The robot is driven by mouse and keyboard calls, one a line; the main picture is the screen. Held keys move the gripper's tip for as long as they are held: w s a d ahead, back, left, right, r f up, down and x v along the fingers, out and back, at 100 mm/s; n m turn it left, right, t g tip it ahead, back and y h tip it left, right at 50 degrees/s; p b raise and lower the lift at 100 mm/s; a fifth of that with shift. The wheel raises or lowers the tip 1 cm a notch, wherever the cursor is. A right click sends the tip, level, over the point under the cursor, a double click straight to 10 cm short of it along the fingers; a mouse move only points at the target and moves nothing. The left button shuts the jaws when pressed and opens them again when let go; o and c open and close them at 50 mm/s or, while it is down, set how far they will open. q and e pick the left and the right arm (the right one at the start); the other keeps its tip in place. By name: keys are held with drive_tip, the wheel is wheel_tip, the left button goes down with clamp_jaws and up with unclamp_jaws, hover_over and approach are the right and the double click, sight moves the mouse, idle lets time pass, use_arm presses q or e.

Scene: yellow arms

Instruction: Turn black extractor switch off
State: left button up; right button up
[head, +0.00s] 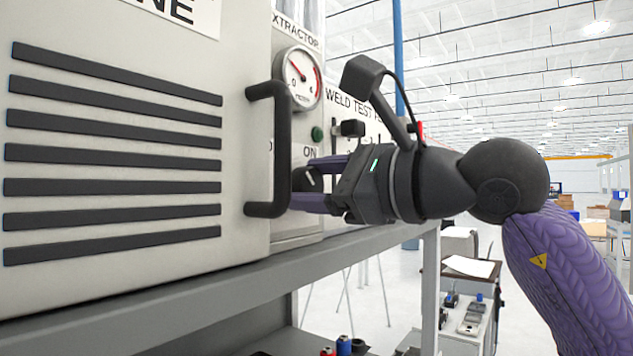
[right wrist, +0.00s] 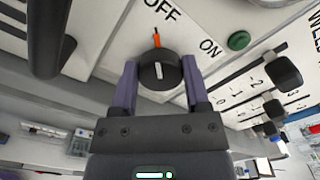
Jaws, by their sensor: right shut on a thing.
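The black extractor switch (right wrist: 160,74) is a round knob on the pale panel, with a white line on its face. In the right wrist view an orange mark shows just above it, near the OFF label (right wrist: 161,9); the ON label (right wrist: 211,48) is to the right. The white line runs nearly upright in that view, roughly toward the orange mark. My right gripper (right wrist: 160,82) is shut on the knob, one purple finger on each side. In the head view the knob (head: 302,181) shows partly between the fingers (head: 312,184). My left gripper is not in view.
A black handle (head: 284,150) stands out from the panel just left of my right gripper. A pressure gauge (head: 299,78) and a green button (head: 317,133) sit above the switch. Black sliders (right wrist: 286,72) are to the right. A grey shelf edge (head: 200,287) runs below.

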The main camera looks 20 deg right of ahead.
idle(0.4)
drive_tip(key=o, duration=1.3)
drive_tip(key=shift+s+d, duration=0.1)
drive_tip(key=b+v, duration=0.3)
drive_tip(key=v, duration=0.6)
drive_tip(key=shift+s+d, duration=0.25)
drive_tip(key=shift+s, duration=0.05)
